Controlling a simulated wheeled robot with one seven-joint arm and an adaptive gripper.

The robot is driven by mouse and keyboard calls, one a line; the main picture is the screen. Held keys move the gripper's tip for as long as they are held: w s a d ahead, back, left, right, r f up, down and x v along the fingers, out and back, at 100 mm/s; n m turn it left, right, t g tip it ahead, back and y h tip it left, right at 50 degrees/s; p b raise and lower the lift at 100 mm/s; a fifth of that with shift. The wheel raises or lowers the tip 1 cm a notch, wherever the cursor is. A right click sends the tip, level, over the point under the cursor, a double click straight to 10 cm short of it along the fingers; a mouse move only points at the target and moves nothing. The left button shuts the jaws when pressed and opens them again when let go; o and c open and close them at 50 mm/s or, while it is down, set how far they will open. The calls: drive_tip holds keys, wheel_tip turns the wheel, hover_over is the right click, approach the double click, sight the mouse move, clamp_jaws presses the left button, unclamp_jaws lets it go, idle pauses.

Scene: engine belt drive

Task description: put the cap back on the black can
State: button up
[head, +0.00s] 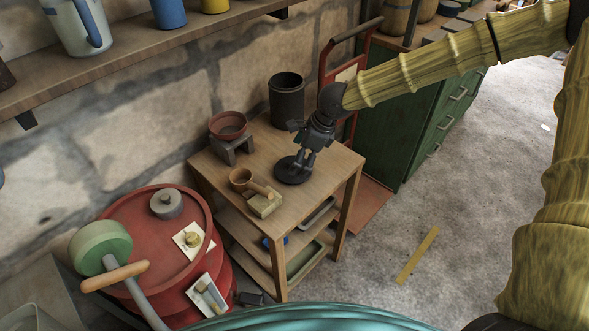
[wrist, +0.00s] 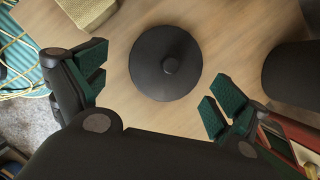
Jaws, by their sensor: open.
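The black cap (head: 291,171) lies flat on the wooden table, a round disc with a small knob at its centre. It also shows in the wrist view (wrist: 165,62), knob facing me. The black can (head: 287,98) stands upright at the back of the table, its top open. Part of it shows at the right edge of the wrist view (wrist: 293,74). My gripper (head: 303,158) is open and empty, pointing down just above the cap. In the wrist view its green-padded fingers (wrist: 154,88) are spread wide, with the cap beyond them.
A red bowl on a grey stand (head: 230,148), a brown cup (head: 241,179) and a tan block (head: 264,203) share the wooden table (head: 325,185). A red drum (head: 150,222) stands at left. A green cabinet (head: 416,135) is at right.

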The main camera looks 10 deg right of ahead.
drive_tip(key=x, duration=0.4)
drive_tip(key=shift+s+a+f, duration=0.1)
drive_tip(key=shift+a+f, duration=0.05)
drive_tip(key=shift+f, duration=0.1)
drive_tip(key=c, duration=1.5)
drive_tip(key=shift+s, duration=0.1)
drive_tip(key=shift+c, duration=0.7)
drive_tip(key=shift+s+f, duration=0.1)
drive_tip(key=shift+c, duration=0.9)
